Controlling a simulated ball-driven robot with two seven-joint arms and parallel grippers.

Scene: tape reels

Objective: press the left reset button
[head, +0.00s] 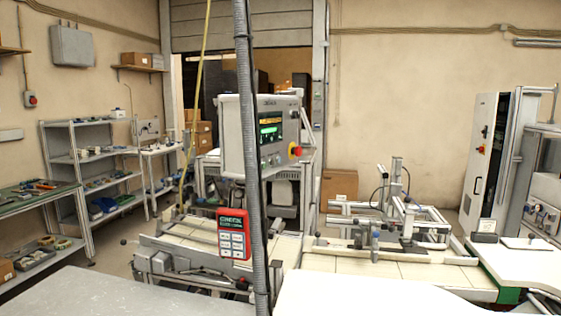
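A grey control panel (236,150) hangs in the middle of the head view, with a lit green screen (271,130). Small buttons sit below the screen, too small to read. A red mushroom button (295,151) on a yellow base sits at the panel's right side. A red box (233,234) with pale keys and a dark display is below the panel. I cannot tell which button is the left reset button. Neither of my grippers is in view.
A grey ribbed hose (250,190) runs down in front of the panel, hiding part of it. A bench with metal frames (395,215) stands right of centre. Shelves (100,165) line the left wall. A white cabinet (484,160) stands at the right. Pale surfaces fill the front.

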